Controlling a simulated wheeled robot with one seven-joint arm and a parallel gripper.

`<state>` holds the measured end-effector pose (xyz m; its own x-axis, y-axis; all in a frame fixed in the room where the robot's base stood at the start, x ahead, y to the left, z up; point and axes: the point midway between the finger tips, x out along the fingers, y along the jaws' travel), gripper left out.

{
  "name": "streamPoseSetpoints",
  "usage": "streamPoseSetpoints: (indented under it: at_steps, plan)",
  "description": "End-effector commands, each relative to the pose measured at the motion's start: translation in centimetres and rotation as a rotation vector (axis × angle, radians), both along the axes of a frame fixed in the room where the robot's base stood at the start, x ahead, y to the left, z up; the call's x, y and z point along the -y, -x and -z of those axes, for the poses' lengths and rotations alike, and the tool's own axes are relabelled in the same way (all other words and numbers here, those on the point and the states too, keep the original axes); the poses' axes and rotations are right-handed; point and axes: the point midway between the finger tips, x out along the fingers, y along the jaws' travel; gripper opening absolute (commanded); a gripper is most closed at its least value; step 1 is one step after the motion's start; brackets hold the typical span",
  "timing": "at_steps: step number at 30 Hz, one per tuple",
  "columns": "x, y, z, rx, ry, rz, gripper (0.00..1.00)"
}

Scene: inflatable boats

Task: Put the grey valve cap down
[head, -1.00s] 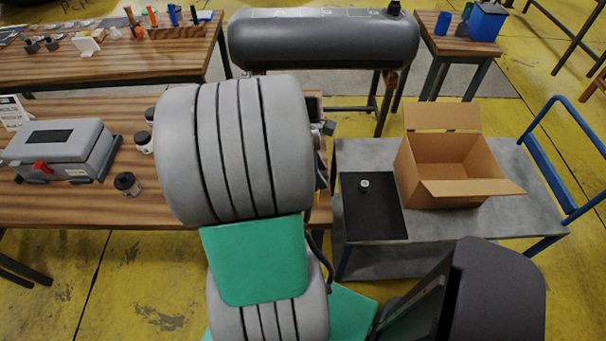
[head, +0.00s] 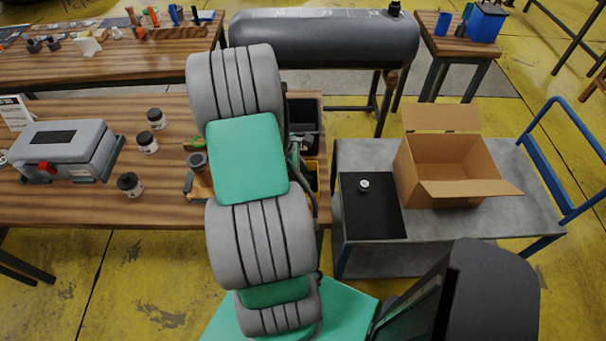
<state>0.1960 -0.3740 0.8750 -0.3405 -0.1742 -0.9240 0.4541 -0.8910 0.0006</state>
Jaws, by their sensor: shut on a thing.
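My arm rises through the middle of the head view and hides its own end, so my gripper's fingers and anything between them are not visible. No grey valve cap can be made out for certain. A small round light-grey piece (head: 363,185) lies on the black mat (head: 375,218) on the grey cart, to the right of my arm. It is too small to tell what it is. My arm's upper part is over the wooden workbench (head: 75,208), left of the cart.
An open cardboard box (head: 455,193) stands on the grey cart (head: 500,222), right of the mat. The bench holds a grey case (head: 62,150), several dark-lidded jars (head: 147,143) and a dark bin (head: 305,120) beside my arm. A grey tank (head: 322,40) stands behind.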

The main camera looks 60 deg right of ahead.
Motion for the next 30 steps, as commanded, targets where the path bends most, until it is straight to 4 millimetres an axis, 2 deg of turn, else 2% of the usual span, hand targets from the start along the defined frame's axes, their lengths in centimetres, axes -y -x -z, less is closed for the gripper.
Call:
streamPoseSetpoints:
  at_steps: [4,5,12,19,23,26,30]
  plan:
    - [0.0,0.0,0.6,-0.001,-0.001,-0.001,0.03]
    - [0.0,0.0,0.5,0.000,0.000,0.000,0.41]
    - [0.0,0.0,0.4,0.000,0.000,0.000,0.61]
    - [0.0,0.0,0.4,0.000,0.000,0.000,0.61]
    - [0.0,-0.1,-0.7,0.001,0.002,0.000,0.61]
    - [-0.3,-0.9,-2.2,0.004,0.004,-0.003,0.61]
    - [-0.9,-2.2,-5.7,0.005,0.006,-0.003,0.61]
